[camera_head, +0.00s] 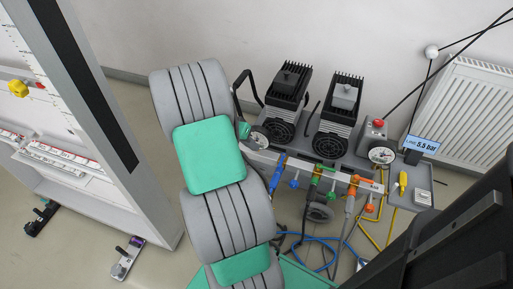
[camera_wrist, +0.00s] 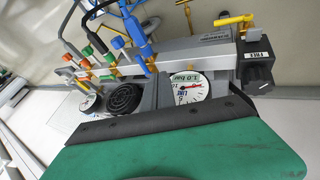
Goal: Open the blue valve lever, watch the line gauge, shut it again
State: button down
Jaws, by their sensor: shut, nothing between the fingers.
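A blue lever (camera_head: 294,183) sits on the pale manifold bar in the head view, beside a blue hose fitting (camera_head: 278,172). In the wrist view the blue lever (camera_wrist: 118,43) also shows next to its hose fitting. Whether the valve is open cannot be told. A small screen (camera_head: 424,146) reads LINE 5.5 bar, beside a round dial (camera_head: 382,155). My arm hides part of the unit's left end.
A green lever (camera_head: 332,197) and an orange lever (camera_head: 369,208) stand right of the blue one. Two black motors (camera_head: 288,85) are behind. Loose hoses (camera_head: 325,240) hang below. A radiator (camera_head: 462,105) is at right, a tall panel (camera_head: 85,85) at left.

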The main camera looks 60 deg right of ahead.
aim_at(282, 160)
jog(key=s+d+f, duration=0.1)
jog(key=s+f, duration=0.1)
jog(key=s+d+f+b, duration=0.1)
jog(key=s+f, duration=0.1)
jog(key=s+d+f+b, duration=0.1)
jog(key=s+f, duration=0.1)
jog(key=f, duration=0.1)
jog(key=shift+s+d, duration=0.2)
